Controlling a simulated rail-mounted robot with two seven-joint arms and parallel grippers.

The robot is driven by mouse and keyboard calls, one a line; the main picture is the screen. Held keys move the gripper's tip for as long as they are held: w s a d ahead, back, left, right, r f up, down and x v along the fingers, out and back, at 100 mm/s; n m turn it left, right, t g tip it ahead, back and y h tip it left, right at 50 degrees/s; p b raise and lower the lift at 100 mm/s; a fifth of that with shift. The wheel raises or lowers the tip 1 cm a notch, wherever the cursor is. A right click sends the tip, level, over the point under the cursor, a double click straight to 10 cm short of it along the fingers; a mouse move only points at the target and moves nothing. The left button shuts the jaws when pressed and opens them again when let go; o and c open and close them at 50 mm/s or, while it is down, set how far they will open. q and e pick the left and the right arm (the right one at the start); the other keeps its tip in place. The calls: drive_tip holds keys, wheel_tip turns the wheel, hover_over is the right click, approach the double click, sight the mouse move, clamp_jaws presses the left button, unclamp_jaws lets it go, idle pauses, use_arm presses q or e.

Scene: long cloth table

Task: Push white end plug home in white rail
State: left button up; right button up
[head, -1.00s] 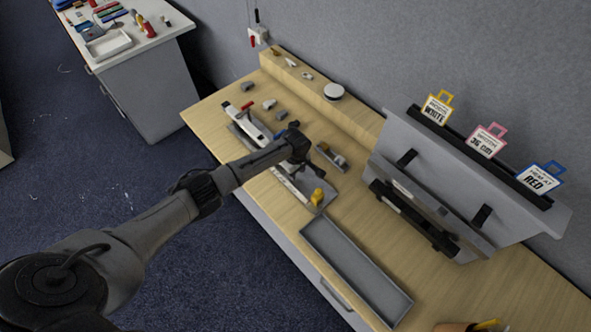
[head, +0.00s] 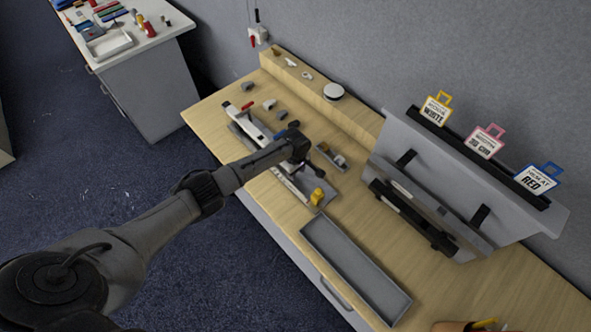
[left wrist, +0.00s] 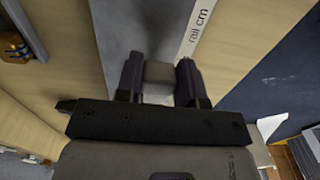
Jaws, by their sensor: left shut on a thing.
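The white rail (head: 254,128) lies lengthwise on a grey plate on the wooden bench, and my left arm covers its middle in the head view. My left gripper (head: 303,171) is low over the near half of the rail. I cannot tell whether the plug touches the rail. My right gripper is not in view.
A yellow piece (head: 318,196) stands at the plate's near end. An empty grey tray (head: 309,232) lies nearer. Several small grey pieces (head: 269,104) sit behind the rail. A grey rack (head: 470,165) with labelled tags stands right. A side table (head: 150,85) is back left.

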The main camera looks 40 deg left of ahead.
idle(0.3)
use_arm(q)
drive_tip(key=shift+w+a, duration=0.15)
drive_tip(key=shift+a, duration=1.05)
drive_tip(key=shift+w+a, duration=0.1)
drive_tip(key=shift+a, duration=0.6)
drive_tip(key=o, duration=1)
drive_tip(key=shift+r, duration=0.35)
wheel_tip(320, 180, up, 13)
drive_tip(key=shift+r, duration=0.1)
